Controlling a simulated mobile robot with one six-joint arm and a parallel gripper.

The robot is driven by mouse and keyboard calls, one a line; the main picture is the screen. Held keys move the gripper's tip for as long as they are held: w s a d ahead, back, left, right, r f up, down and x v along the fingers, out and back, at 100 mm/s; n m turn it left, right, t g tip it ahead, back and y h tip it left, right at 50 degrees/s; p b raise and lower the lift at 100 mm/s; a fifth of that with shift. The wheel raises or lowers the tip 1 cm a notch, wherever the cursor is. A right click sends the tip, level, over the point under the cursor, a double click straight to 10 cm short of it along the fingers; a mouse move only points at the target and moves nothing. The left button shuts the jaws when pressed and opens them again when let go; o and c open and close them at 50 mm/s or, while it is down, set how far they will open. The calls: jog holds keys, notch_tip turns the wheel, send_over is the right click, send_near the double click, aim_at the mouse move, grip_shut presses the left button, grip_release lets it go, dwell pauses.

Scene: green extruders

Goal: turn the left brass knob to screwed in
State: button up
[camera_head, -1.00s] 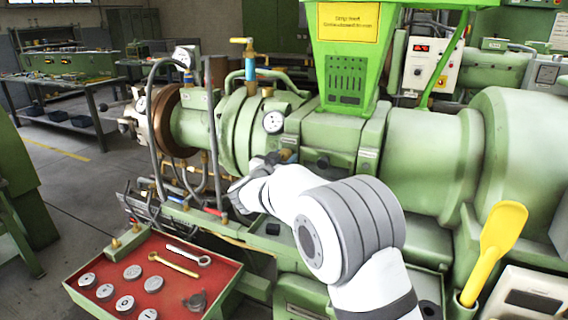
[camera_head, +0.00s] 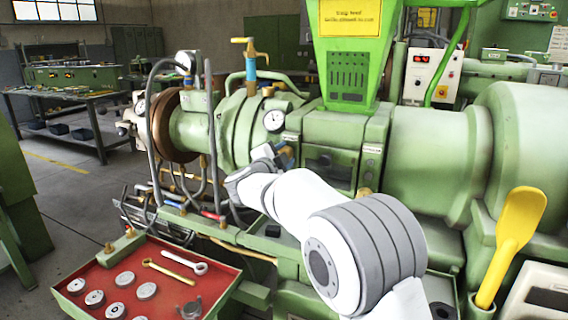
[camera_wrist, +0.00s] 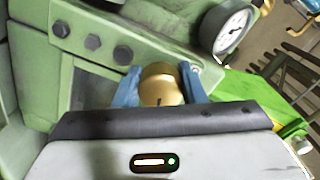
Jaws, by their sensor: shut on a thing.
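In the wrist view a round brass knob (camera_wrist: 160,86) with a dark mark on its face sits between the two blue fingers of my gripper (camera_wrist: 159,82). The fingers press on it from both sides, and the gripper is shut on it. In the head view my gripper (camera_head: 284,152) is at the front of the green extruder block (camera_head: 340,137), below the round gauge. A second brass knob (camera_head: 364,192) shows farther right, partly hidden by my arm.
The dial gauge (camera_head: 274,121) is close above my gripper; it also shows in the wrist view (camera_wrist: 232,31). Hoses and pipes (camera_head: 193,185) are to the left. A red tray (camera_head: 130,285) with discs and wrenches is at lower left. A yellow scoop (camera_head: 515,232) stands at right.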

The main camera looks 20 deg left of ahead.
jog(key=m+b, duration=0.3)
jog(key=m, duration=0.2)
jog(key=shift+f+m+b, duration=0.15)
jog(key=shift+m+b, duration=0.25)
jog(key=m+b, duration=0.4)
jog(key=m, duration=0.1)
jog(key=m+b, duration=0.3)
jog(key=m, duration=0.2)
jog(key=shift+m+b, duration=0.3)
jog(key=shift+m, duration=0.1)
jog(key=shift+d+r+m+b, duration=0.1)
jog(key=shift+r+m+b, duration=0.1)
jog(key=shift+m+b, duration=1.65)
jog(key=shift+m+p, duration=0.45)
jog(key=shift+m, duration=0.1)
jog(key=o, duration=1)
jog(key=shift+r, duration=0.2)
jog(key=s, duration=0.7)
jog(key=shift+s+a, duration=0.3)
jog(key=shift+s, duration=0.1)
